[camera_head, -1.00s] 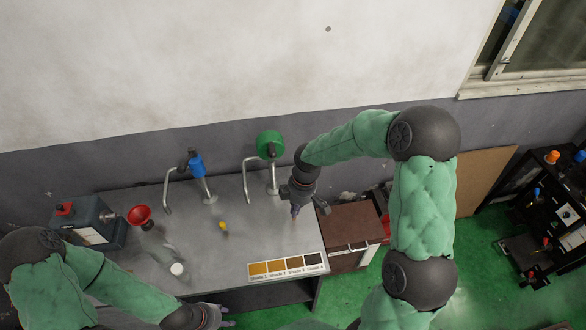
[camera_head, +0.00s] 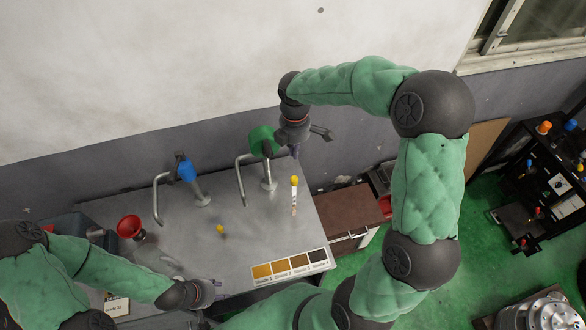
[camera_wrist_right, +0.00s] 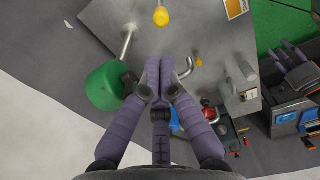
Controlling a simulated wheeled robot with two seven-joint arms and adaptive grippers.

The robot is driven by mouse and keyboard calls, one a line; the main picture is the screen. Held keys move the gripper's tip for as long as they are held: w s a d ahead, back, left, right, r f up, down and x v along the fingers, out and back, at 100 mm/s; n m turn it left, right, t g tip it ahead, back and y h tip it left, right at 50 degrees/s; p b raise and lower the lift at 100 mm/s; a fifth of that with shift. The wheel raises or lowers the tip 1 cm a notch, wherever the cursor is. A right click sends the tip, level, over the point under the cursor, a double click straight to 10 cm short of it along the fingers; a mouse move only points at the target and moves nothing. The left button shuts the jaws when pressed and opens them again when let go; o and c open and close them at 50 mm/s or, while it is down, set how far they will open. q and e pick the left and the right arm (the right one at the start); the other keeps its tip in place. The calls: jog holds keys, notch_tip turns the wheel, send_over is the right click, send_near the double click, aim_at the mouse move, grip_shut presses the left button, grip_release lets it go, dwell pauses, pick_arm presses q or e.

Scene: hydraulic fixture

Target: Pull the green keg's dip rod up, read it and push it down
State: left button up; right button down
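The green keg (camera_head: 263,139) is a drum on a bent metal post at the back of the bench; it also shows in the right wrist view (camera_wrist_right: 104,86). A slim pale rod with a yellow knob (camera_head: 294,181) and reddish marks low down shows to its right, nearer the front. What holds the rod's lower end is unclear. My right gripper (camera_head: 295,151) is right of the green keg and above the rod, apart from it. In its wrist view the fingers (camera_wrist_right: 160,66) are together with nothing visible between them. My left gripper (camera_head: 217,290) is at the bench's front edge; its fingers are unclear.
A blue drum (camera_head: 187,169) on a post and metal pipes stand left of the green keg. A red funnel (camera_head: 130,226), another yellow knob (camera_head: 220,229) and a colour shade card (camera_head: 290,264) are on the bench (camera_head: 245,240). A brown-topped cabinet (camera_head: 348,208) stands to the right.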

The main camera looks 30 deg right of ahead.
aim_at(294, 176)
jog(key=f+p, duration=0.1)
jog(key=f, duration=0.9)
jog(key=shift+w+f+p, duration=0.1)
jog(key=shift+w+p, duration=0.1)
jog(key=shift+p, duration=0.15)
jog(key=shift+w+f, duration=0.1)
jog(key=shift+f, duration=0.6)
pick_arm(q)
jog(key=shift+w+r, duration=0.25)
jog(key=shift+r, duration=0.75)
